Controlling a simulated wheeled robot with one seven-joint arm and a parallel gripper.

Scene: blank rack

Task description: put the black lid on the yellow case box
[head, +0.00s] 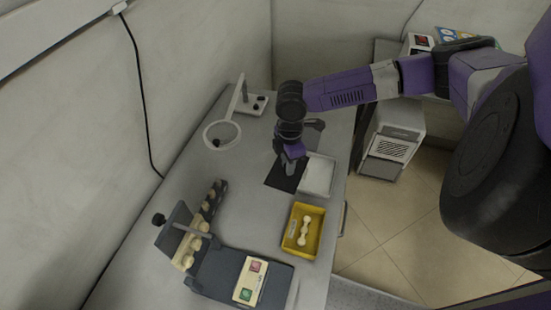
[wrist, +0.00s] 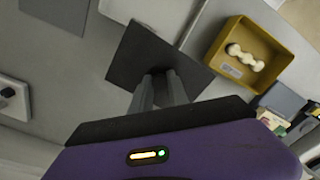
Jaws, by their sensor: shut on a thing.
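The black lid (head: 275,176) is a flat dark square near the middle of the bench in the head view. It also shows in the wrist view (wrist: 131,60). My gripper (head: 291,170) points down at the lid and is shut on it; its fingers also show in the wrist view (wrist: 162,78). I cannot tell whether the lid is clear of the bench. The yellow case box (head: 300,256) stands open, nearer the front of the bench and apart from the lid. In the wrist view the box (wrist: 211,60) is right of the lid. A white dumbbell-shaped piece (head: 303,232) lies inside it.
A white tray (head: 320,175) lies just right of the lid. A dark grey machine (head: 214,266) with a cream button panel (head: 249,280) stands at the front left. A white ring stand (head: 222,135) is at the back left. The bench between lid and box looks clear.

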